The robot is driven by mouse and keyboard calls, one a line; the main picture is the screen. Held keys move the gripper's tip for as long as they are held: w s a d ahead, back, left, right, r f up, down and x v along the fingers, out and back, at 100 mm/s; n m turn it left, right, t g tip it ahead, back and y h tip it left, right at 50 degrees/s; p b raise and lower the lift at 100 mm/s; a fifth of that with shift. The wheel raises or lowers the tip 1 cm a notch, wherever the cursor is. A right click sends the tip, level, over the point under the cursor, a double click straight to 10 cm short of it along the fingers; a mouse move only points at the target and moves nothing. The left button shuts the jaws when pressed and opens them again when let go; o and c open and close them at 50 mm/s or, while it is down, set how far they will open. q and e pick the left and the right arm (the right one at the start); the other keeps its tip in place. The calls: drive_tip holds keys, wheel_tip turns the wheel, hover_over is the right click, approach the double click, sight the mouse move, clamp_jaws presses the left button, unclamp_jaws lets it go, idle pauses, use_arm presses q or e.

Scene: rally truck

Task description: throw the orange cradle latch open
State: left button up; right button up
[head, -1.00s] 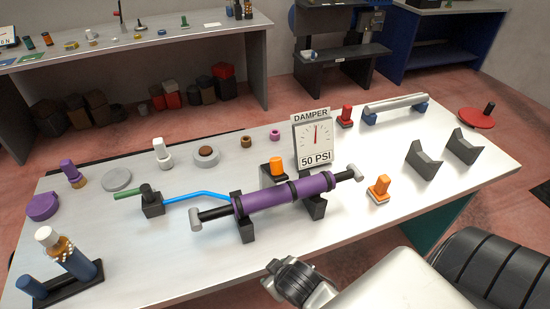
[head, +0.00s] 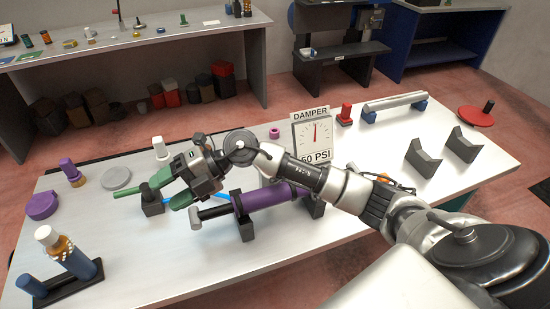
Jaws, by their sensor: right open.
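My right gripper (head: 170,190) is open, its green fingertips apart above the left end of the table, close to the black valve block (head: 152,208) and its green handle (head: 126,193). I cannot tell whether they touch. The purple damper (head: 265,199) lies in a black cradle (head: 246,229), its middle and right end partly behind my right arm. A small orange piece (head: 384,176) shows just past my forearm, mostly hidden. The orange cylinder by the damper is hidden behind my arm. I cannot tell which orange part is the latch. My left gripper is not in view.
The damper gauge (head: 311,132) stands behind my right arm. Purple parts (head: 42,206) and a bottle stand (head: 70,287) are at the left.

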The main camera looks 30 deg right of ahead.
drive_tip(key=w+d+r+m+g+h, duration=0.1)
drive_tip(key=w+d+h, duration=0.1)
drive_tip(key=d+h, duration=0.85)
drive_tip(key=w+d+r+m+g+h, duration=0.15)
drive_tip(key=d+h, duration=0.35)
drive_tip(key=d, duration=1)
drive_tip(key=f+p, duration=0.1)
drive_tip(key=f, duration=0.2)
drive_tip(key=f+p, duration=0.1)
drive_tip(key=f, duration=0.2)
drive_tip(key=d+f+p, duration=0.1)
drive_tip(key=f, duration=0.2)
drive_tip(key=shift+s, duration=0.4)
drive_tip(key=shift+f, duration=0.7)
drive_tip(key=shift+d, duration=0.1)
clamp_jaws()
